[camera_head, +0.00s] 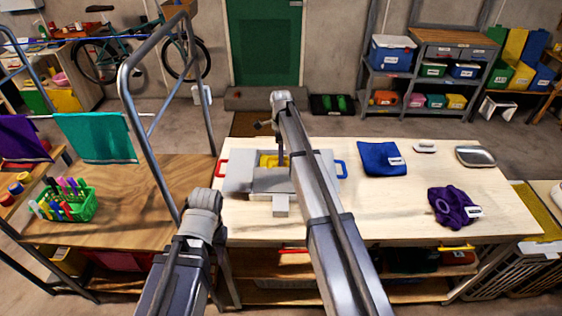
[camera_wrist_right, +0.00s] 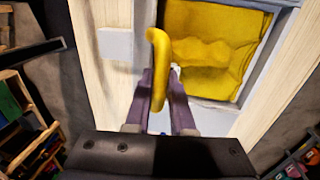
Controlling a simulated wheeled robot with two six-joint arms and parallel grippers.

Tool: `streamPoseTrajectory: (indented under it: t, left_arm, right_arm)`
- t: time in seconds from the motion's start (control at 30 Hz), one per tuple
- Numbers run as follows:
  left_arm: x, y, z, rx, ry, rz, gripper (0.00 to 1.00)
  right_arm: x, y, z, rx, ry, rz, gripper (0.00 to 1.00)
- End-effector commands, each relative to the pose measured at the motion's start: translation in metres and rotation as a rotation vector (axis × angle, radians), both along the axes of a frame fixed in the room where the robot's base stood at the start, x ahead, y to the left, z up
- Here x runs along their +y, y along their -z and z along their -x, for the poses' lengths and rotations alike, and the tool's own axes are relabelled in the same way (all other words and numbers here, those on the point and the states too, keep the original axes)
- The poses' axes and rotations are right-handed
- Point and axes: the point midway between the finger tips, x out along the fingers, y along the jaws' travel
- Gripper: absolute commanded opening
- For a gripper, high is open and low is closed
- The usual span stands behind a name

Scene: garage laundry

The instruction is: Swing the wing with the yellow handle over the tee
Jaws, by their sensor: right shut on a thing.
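The grey folding board (camera_head: 238,178) lies on the pale table, with a red handle (camera_head: 221,169) on its left and a blue handle (camera_head: 341,168) on its right. The yellow tee (camera_head: 268,160) shows partly on the board; it also shows as wrinkled cloth in the right wrist view (camera_wrist_right: 215,50). My right gripper (camera_head: 282,158) is down over the board. In the right wrist view, its fingers (camera_wrist_right: 161,85) are shut on the yellow handle (camera_wrist_right: 157,50). My right arm hides part of the board in the head view. My left arm's end (camera_head: 204,204) is near the table's left edge; its fingers cannot be made out.
A blue folded cloth (camera_head: 380,158), a purple cloth (camera_head: 453,206) and a grey tray (camera_head: 475,156) lie to the right on the table (camera_head: 400,200). A metal rail (camera_head: 127,85) and a green marker basket (camera_head: 70,207) stand left.

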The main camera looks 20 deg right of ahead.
Motion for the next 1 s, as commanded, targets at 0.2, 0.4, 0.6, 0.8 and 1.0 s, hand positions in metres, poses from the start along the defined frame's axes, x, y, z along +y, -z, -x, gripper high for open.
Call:
streamPoseTrajectory:
  t: [0.2, 0.4, 0.6, 0.8, 1.0]
  left_arm:
    - [0.0000, 0.0054, 0.0000, 0.000, 0.000, 0.000, 0.34]
    - [0.0000, 0.0056, 0.0000, 0.000, 0.000, 0.000, 0.34]
    - [0.0000, 0.0054, 0.0000, 0.000, 0.000, 0.000, 0.34]
    - [0.0000, 0.0054, 0.0000, 0.000, 0.000, 0.000, 0.34]
    - [0.0000, 0.0055, 0.0000, 0.000, 0.000, 0.000, 0.34]
  right_arm:
    - [-0.0011, 0.0037, -0.0072, 0.045, -0.002, -0.015, 0.00]
    - [-0.0012, 0.0034, -0.0072, 0.056, -0.002, -0.019, 0.00]
    - [-0.0010, 0.0031, -0.0070, 0.056, -0.002, -0.019, 0.00]
    - [-0.0011, 0.0031, -0.0070, 0.056, -0.002, -0.019, 0.35]
    - [-0.0014, 0.0032, -0.0067, 0.056, -0.001, -0.018, 0.35]
